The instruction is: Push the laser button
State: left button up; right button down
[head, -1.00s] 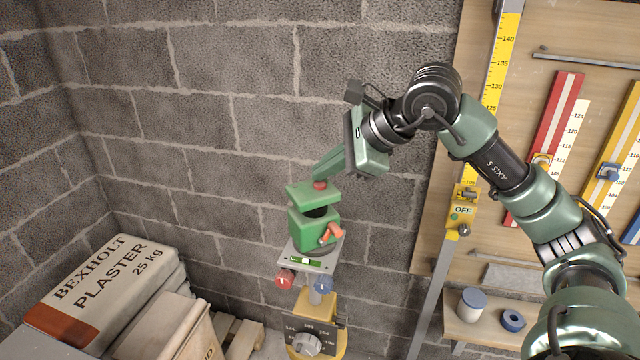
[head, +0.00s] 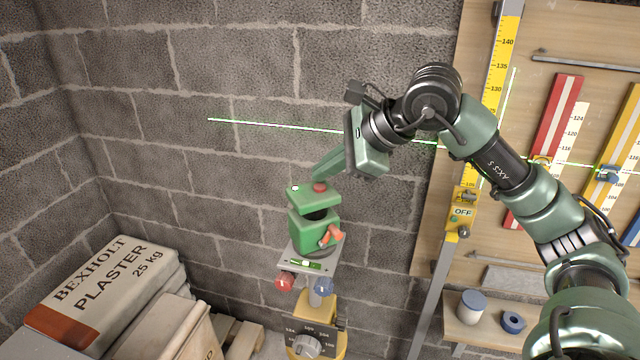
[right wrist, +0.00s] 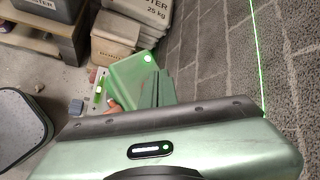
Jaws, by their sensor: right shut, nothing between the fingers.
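The laser (head: 314,228) is a green box with a dark middle, standing on a grey plate (head: 309,260) above a yellow base. Its red button (head: 320,187) is on top, and a small white-green light (head: 295,188) glows beside it. My right gripper (head: 317,174) is shut and empty, its fingertips right at the button; I cannot tell if they still touch. The laser also shows in the right wrist view (right wrist: 133,78), where the fingers hide the button. A green light line crosses the wall (head: 275,127). My left gripper is in neither view.
A yellow ruled pole (head: 501,70) with an OFF clamp (head: 462,211) stands right of the laser, before a wooden board of levels. Plaster bags (head: 110,290) lie at lower left. A small shelf (head: 490,330) holds a jar and blue tape. The block wall is close behind.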

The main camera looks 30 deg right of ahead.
aim_at(325, 187)
notch_tip(325, 187, up, 6)
jog(key=p, duration=0.5)
